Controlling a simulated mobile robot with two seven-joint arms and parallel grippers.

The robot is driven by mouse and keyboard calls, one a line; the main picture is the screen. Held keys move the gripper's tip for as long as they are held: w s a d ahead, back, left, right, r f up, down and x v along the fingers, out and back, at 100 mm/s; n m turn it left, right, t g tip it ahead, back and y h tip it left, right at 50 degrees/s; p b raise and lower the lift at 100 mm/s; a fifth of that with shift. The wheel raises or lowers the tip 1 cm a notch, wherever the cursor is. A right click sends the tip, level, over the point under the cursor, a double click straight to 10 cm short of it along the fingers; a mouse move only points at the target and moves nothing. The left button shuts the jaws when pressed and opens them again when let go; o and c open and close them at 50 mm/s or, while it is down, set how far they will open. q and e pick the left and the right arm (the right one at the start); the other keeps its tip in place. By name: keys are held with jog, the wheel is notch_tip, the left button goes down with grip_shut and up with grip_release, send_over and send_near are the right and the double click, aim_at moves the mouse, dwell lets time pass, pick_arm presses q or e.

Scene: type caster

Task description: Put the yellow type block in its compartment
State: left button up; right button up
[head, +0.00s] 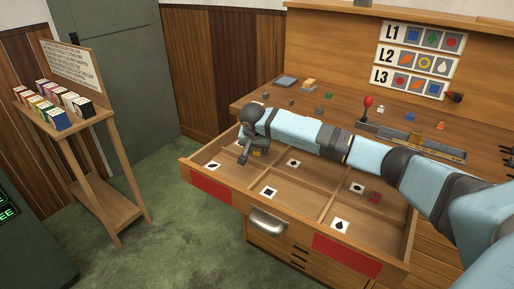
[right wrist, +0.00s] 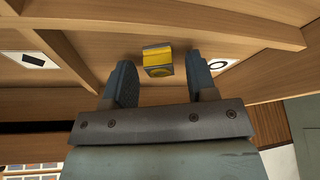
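The yellow type block (head: 258,152) is in a back-left compartment of the open drawer (head: 231,202), partly hidden by my right gripper (head: 243,156). In the right wrist view the yellow block (right wrist: 158,60) shows a round mark and sits just beyond my right fingertips (right wrist: 158,75), with a gap on each side. The right gripper is open and points down into the drawer. A white card with a black ring (right wrist: 219,65) lies beside the right finger. Whether the block rests flat on the drawer floor is hard to tell. My left gripper is not in view.
Thin wooden dividers split the drawer into several compartments with symbol cards, such as a square (head: 270,192) and a drop (head: 340,226). A red block (head: 374,197) lies in a right compartment. Small blocks, a red-knobbed lever (head: 367,103) and a tray (head: 439,148) are on the bench.

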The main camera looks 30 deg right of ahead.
jog(key=p+v, duration=0.2)
jog(key=v, duration=1)
jog(key=shift+r, duration=0.15)
